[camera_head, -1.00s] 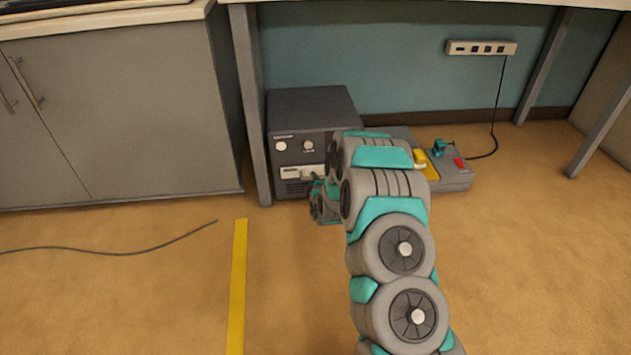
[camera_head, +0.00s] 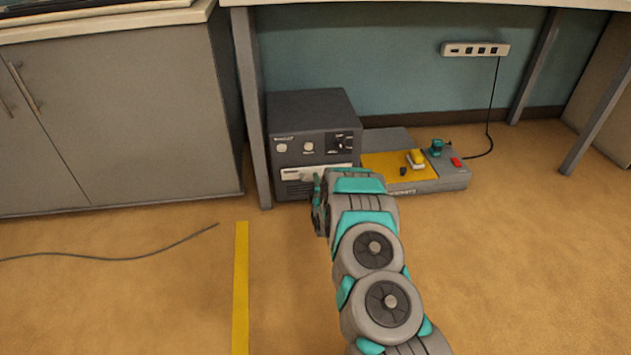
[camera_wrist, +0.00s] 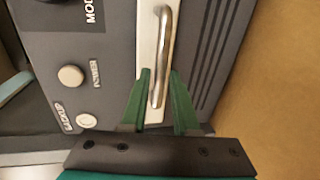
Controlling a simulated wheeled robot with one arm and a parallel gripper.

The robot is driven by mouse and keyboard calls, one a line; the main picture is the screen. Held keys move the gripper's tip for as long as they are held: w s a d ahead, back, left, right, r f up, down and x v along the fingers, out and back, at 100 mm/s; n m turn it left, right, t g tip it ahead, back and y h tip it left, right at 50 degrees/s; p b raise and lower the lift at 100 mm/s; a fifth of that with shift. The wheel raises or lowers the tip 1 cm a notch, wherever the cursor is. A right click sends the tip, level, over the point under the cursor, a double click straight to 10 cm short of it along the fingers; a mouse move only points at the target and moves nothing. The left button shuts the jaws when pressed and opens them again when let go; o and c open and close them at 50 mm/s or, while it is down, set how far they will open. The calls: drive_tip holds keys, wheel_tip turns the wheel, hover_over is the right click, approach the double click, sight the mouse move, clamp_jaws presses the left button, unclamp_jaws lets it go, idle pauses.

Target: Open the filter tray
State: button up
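The filter tray is a pale front panel (camera_head: 292,173) low on a dark grey boxy machine (camera_head: 310,105) under the desk. It looks flush with the machine, and my arm covers its right end in the head view. Its metal bar handle (camera_wrist: 164,45) fills the upper middle of the wrist view, over the pale panel (camera_wrist: 146,40). My gripper (camera_wrist: 161,74) is open, with one green finger on each side of the handle's lower half. Narrow gaps seem to show between fingers and bar. In the head view my gripper (camera_head: 317,190) is in front of the tray, its fingers hard to make out.
A grey unit with a yellow top (camera_head: 382,167) stands right of the machine. A desk leg (camera_head: 252,110) is close on the machine's left, beside a grey cabinet (camera_head: 120,110). A cable (camera_head: 130,257) lies on the floor at left. The floor in front is mostly clear.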

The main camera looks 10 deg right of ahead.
drive_tip(key=shift+x, duration=0.85)
clamp_jaws()
idle(1.0)
